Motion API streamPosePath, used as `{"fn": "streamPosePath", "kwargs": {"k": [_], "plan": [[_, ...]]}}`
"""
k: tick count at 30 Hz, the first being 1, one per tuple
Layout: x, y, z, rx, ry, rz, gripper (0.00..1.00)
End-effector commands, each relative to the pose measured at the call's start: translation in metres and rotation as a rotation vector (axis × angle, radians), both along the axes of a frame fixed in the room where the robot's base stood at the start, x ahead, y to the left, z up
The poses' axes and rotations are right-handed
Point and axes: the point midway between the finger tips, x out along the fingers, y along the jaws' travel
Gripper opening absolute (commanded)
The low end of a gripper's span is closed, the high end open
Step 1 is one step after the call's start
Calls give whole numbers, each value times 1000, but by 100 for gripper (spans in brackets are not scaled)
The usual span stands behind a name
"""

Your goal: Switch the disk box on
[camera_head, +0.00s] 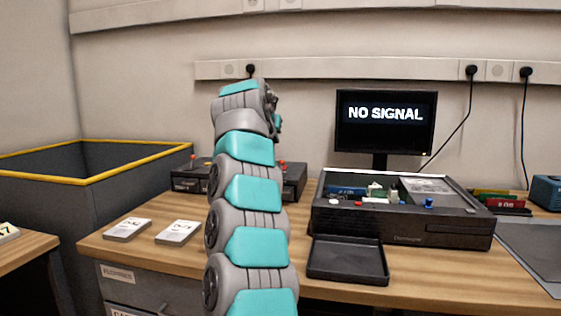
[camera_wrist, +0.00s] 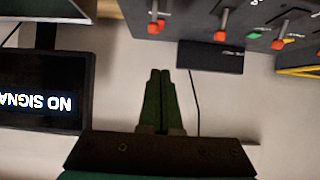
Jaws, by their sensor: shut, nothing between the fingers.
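A dark box with red-tipped levers shows on the desk on both sides of my arm in the head view, its left part (camera_head: 188,184) and right part (camera_head: 294,180); my arm hides its middle. I cannot tell whether this is one box or several, nor read which is the disk box. In the wrist view, upside down, a dark panel (camera_wrist: 185,12) has several red-tipped levers (camera_wrist: 220,35), a green light (camera_wrist: 255,35) and a yellow one. My gripper (camera_wrist: 160,76) is shut and empty, apart from the levers. The head view does not clearly show its fingers.
A monitor (camera_head: 386,140) reads NO SIGNAL behind an open computer case (camera_head: 400,236). A black tray (camera_head: 347,260) lies in front of the case. Two white cards (camera_head: 127,229) lie at the desk's left. A yellow-rimmed bin (camera_head: 95,180) stands left of the desk.

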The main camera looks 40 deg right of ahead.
Motion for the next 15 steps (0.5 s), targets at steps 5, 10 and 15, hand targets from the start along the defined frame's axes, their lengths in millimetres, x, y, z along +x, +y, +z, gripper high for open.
{"fn": "streamPosePath", "kwargs": {"k": [5,10,15], "plan": [[0,0,0,0,1,1,0],[7,-8,-5,1,3,-1,0],[23,-26,-19,0,5,-1,0]]}}
